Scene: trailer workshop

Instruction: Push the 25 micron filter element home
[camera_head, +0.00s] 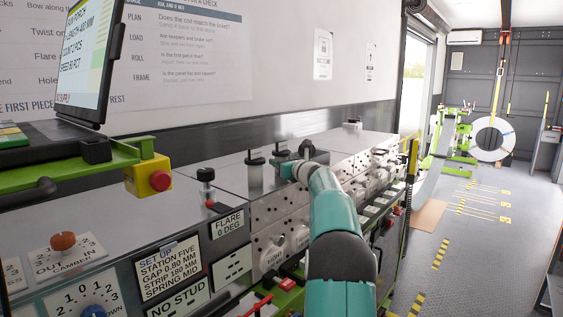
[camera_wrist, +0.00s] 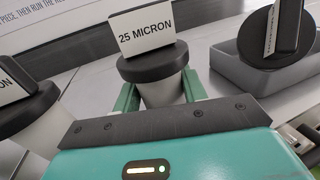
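The 25 micron filter element (camera_wrist: 160,92) is a pale cylinder with a wide black cap and a white "25 MICRON" label standing on top. It stands upright in the middle of the wrist view. My gripper (camera_wrist: 160,98) has one green finger on each side of its body, below the cap, with no clear gap showing. The lower end of the element is hidden behind my gripper body, so its seating cannot be seen. In the head view my arm reaches to the bench top and its end largely hides this spot.
A similar capped element (camera_wrist: 30,108) stands close on the left, its label ending in "ON". A grey tray-like block (camera_wrist: 235,72) with a large black knob (camera_wrist: 275,42) is close on the right. In the head view, a monitor (camera_head: 85,60) and red stop button (camera_head: 160,180) are left.

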